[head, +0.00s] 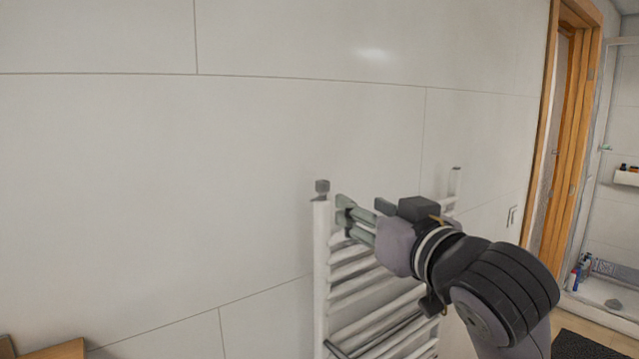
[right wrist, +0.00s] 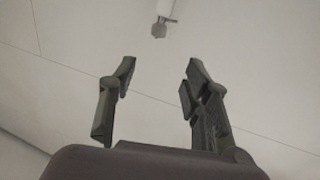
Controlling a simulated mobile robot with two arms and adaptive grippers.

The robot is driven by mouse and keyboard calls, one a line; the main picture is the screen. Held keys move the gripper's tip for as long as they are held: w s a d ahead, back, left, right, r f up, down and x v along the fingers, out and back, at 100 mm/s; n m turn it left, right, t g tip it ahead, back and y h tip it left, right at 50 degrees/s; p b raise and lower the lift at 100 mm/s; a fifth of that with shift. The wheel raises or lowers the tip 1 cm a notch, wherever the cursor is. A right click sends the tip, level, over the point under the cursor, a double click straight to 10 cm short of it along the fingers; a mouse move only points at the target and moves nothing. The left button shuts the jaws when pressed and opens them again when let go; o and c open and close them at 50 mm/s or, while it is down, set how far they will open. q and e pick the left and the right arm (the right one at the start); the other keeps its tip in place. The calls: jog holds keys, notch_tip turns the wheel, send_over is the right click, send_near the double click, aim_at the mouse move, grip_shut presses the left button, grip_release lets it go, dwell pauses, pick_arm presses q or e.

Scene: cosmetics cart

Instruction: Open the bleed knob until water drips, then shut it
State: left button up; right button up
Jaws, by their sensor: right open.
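The bleed knob (head: 321,187) is a small grey piece on top of the left post of the white towel radiator (head: 321,245) in the head view. In the right wrist view the knob (right wrist: 159,29) shows at the top, beyond the fingertips and roughly centred between them. My right gripper (head: 343,215) is just right of the knob and a little lower in the head view. In the right wrist view the right gripper (right wrist: 158,75) is open with nothing between its fingers. It appears apart from the knob. No water shows. My left gripper is not in view.
A white tiled wall (head: 150,180) stands behind the radiator. A second post (head: 455,185) rises at the radiator's right side, behind my right arm. A wooden door frame (head: 565,130) and a shower area are at the right. A wooden surface (head: 55,350) shows at the lower left.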

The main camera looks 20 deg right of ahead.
aim_at(326, 184)
jog(key=w+p, duration=0.2)
jog(key=w, duration=0.3)
jog(key=w+p, duration=0.2)
jog(key=w, duration=0.4)
jog(key=w+a+p, duration=0.1)
jog(key=w+p, duration=0.1)
jog(key=w, duration=0.3)
jog(key=shift+w, duration=0.3)
jog(key=shift+w+a, duration=0.1)
jog(key=shift+w, duration=0.35)
jog(key=shift+c, duration=0.5)
grip_shut()
